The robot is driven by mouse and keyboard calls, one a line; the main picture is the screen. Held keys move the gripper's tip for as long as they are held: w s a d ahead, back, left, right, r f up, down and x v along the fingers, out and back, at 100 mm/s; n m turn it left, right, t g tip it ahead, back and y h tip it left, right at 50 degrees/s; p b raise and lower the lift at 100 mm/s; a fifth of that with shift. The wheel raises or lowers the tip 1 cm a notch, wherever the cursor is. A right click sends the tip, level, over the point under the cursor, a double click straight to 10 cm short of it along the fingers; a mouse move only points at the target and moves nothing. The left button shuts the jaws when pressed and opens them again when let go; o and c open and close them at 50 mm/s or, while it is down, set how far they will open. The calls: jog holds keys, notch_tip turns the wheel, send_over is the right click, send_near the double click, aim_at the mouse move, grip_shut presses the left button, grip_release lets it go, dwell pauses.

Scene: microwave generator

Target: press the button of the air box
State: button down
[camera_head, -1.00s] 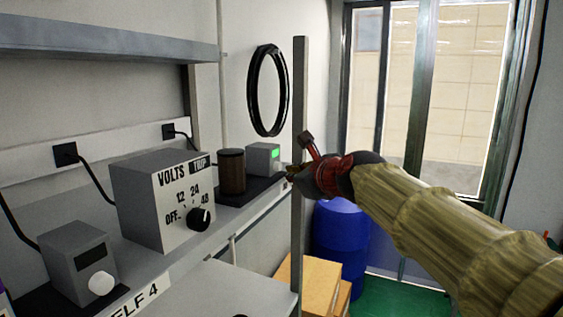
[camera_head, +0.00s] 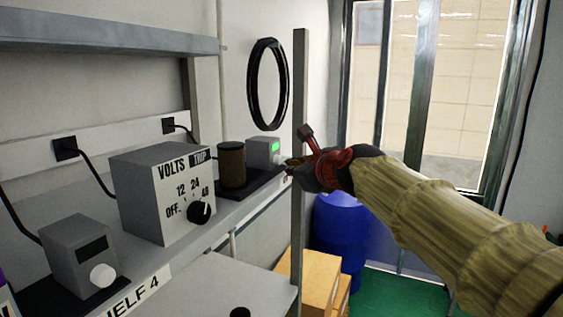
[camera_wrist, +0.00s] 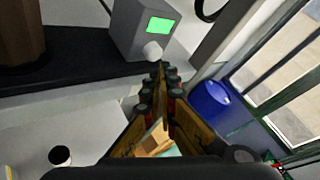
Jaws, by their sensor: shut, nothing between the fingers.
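A small grey box with a lit green screen (camera_head: 262,151) stands at the far end of the shelf. It also shows in the wrist view (camera_wrist: 128,25), with a white round button (camera_wrist: 152,51) below its screen. A similar grey box (camera_head: 78,258) with a dark screen and a white round button (camera_head: 103,277) stands at the near left. No label tells which is the air box. My gripper (camera_wrist: 159,70) is shut and empty, its tips just below the far box's button in the wrist view. I cannot tell whether they touch it.
A VOLTS box (camera_head: 152,192) with a black dial and a brown cylinder (camera_head: 231,164) stand between the two boxes. A grey post (camera_head: 300,210) rises close to my gripper. A blue barrel (camera_head: 338,240) and cardboard boxes (camera_head: 308,275) are below. An upper shelf (camera_head: 110,38) overhangs the left.

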jog(key=shift+a+r+p, duration=0.1)
jog(key=shift+a+p, duration=0.1)
jog(key=shift+p, duration=0.2)
jog(key=shift+w+a, duration=0.15)
jog(key=shift+a, duration=0.05)
jog(key=shift+w+a+p, duration=0.15)
jog(key=shift+a+p, duration=0.45)
jog(key=shift+p, duration=0.5)
dwell(1.1)
jog(key=shift+d, duration=0.1)
jog(key=shift+d+f+b, duration=0.2)
jog(key=shift+f+b, duration=0.15)
jog(key=shift+b, duration=0.3)
jog(key=shift+s+d, duration=0.2)
jog(key=shift+d, duration=0.1)
jog(key=shift+r, duration=0.1)
